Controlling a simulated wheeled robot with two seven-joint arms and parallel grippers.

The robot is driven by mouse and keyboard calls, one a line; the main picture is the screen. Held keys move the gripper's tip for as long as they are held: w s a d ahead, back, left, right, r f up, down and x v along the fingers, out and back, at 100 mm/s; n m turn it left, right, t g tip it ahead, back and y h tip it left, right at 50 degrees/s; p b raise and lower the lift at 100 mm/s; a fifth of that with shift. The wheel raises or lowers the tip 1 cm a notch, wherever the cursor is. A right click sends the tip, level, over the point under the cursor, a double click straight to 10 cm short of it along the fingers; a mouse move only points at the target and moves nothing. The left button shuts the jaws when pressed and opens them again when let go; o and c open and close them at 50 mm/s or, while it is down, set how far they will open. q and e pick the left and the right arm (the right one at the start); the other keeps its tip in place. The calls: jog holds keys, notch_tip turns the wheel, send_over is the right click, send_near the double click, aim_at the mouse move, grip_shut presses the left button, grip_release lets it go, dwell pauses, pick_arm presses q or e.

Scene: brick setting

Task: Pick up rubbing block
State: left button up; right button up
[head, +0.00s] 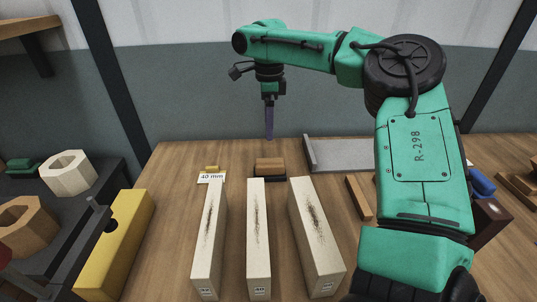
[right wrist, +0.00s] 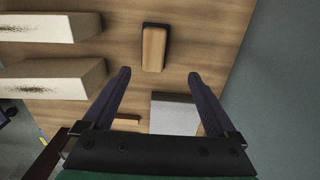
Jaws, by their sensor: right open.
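The rubbing block (head: 270,167), a small wooden block with a dark side, lies on the wooden bench (head: 170,215) behind three pale bars. In the right wrist view the rubbing block (right wrist: 154,48) shows a light wood top and a black edge. My right gripper (head: 269,136) points down above the far part of the bench, apart from the block. In the right wrist view my right gripper (right wrist: 159,75) has its two fingers spread with nothing between them, and the block appears just beyond the fingertips. My left gripper is not in view.
Pale bars with dark smudges (head: 258,240) stand in front of the block. A small card marked 40 mm (head: 211,178) is left of it. A grey tray (head: 345,155) and a wood strip (head: 360,197) are to the right. A yellow beam (head: 115,245) lies at left.

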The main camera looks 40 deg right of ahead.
send_over(270, 161)
jog(key=f, duration=0.5)
jog(key=shift+s+a+f, duration=0.2)
jog(key=shift+a+f, duration=0.05)
jog(key=shift+a, duration=0.05)
notch_tip(270, 161, down, 8)
jog(key=shift+d+r, duration=0.1)
jog(key=shift+d, duration=0.05)
jog(key=shift+w, duration=0.1)
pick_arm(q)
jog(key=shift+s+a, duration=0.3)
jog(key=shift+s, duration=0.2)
pick_arm(e)
grip_shut()
pick_arm(q)
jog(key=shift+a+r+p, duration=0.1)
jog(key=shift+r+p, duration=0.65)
jog(key=shift+p, duration=0.1)
pick_arm(e)
notch_tip(270, 161, up, 20)
